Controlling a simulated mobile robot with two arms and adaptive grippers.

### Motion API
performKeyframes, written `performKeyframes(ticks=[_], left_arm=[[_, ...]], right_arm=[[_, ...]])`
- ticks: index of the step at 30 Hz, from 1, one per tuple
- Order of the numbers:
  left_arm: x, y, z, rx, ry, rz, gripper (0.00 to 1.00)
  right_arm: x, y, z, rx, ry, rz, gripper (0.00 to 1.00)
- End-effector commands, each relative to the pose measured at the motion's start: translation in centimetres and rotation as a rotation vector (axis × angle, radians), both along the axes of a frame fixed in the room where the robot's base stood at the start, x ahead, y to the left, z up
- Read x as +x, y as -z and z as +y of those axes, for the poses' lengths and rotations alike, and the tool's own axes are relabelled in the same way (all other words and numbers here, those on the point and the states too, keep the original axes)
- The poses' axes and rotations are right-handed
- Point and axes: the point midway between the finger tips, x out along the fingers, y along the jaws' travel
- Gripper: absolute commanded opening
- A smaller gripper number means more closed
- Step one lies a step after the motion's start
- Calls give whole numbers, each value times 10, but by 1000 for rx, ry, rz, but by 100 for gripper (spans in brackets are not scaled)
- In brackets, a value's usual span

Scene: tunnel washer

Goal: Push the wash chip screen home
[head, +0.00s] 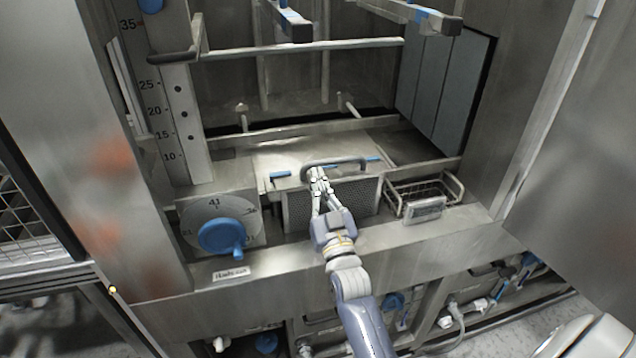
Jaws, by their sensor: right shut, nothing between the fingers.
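The wash chip screen (359,196) is a dark mesh panel with a metal frame, set upright in the front opening of the steel washer. A grey bar handle (347,162) runs along its top edge. My right gripper (318,174) is shut and empty, with its fingertips at the left part of the handle. I cannot tell whether they touch it. The gripper and wrist hide the middle of the screen. My left gripper is not in view.
A blue dial (222,236) sits left of the screen. A wire basket (424,195) stands to the right. A steel ledge (440,229) runs along the front, with pipes and blue valves below. Metal arms with blue tips hang above.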

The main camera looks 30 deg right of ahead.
Motion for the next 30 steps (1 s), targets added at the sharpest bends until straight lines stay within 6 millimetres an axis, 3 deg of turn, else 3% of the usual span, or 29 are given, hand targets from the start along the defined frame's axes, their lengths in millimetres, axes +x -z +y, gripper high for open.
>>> performKeyframes(ticks=[7,16,30], left_arm=[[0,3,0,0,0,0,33],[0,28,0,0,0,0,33],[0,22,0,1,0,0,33]], right_arm=[[0,5,0,0,0,1,0],[0,41,0,0,-1,3,0],[1,35,0,0,0,0,0]])
